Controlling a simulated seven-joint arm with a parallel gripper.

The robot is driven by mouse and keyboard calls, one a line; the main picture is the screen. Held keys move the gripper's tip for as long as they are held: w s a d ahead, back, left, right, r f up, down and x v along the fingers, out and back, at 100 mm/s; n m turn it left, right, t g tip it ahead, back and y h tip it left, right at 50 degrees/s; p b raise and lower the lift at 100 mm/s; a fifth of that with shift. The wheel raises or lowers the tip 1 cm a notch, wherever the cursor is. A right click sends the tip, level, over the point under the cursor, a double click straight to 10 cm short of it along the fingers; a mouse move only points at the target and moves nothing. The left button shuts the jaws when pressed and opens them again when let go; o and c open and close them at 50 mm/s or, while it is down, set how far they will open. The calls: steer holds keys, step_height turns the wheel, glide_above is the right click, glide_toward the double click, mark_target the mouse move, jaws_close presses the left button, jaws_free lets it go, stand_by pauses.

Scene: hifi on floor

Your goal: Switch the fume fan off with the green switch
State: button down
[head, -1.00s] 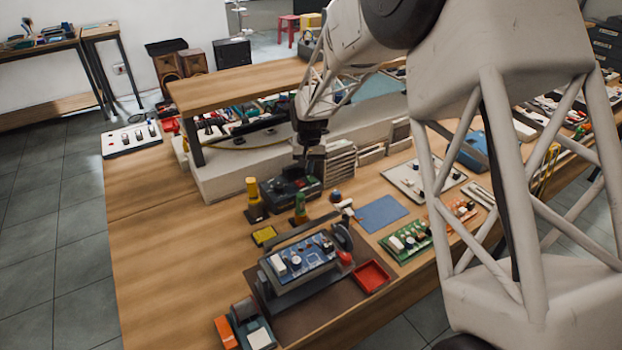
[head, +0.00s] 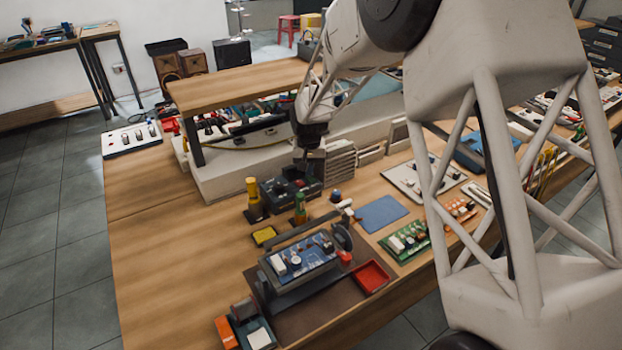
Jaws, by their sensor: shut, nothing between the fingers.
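My gripper (head: 305,164) points down over the workbench, its dark fingers shut with nothing seen between them. Its tips are just above or at the back of a dark box (head: 280,193) with a red part on top; I cannot tell whether they touch. No green switch can be made out on the box; it is small, and my fingers cover part of its back. I cannot tell for sure which thing is the fume fan. A white panel with several knobs or switches (head: 131,139) lies at the bench's far left, well away from my gripper.
A yellow bottle (head: 253,198) and a green bottle (head: 300,210) stand close in front of the box. A circuit board in a holder (head: 298,258), a red tray (head: 369,277) and a blue mat (head: 381,212) lie nearer. A raised wooden shelf (head: 235,88) stands behind. The bench's left front is clear.

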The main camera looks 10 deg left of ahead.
steer(key=shift+f, duration=0.55)
stand_by(0.4)
steer(key=shift+r, duration=3.55)
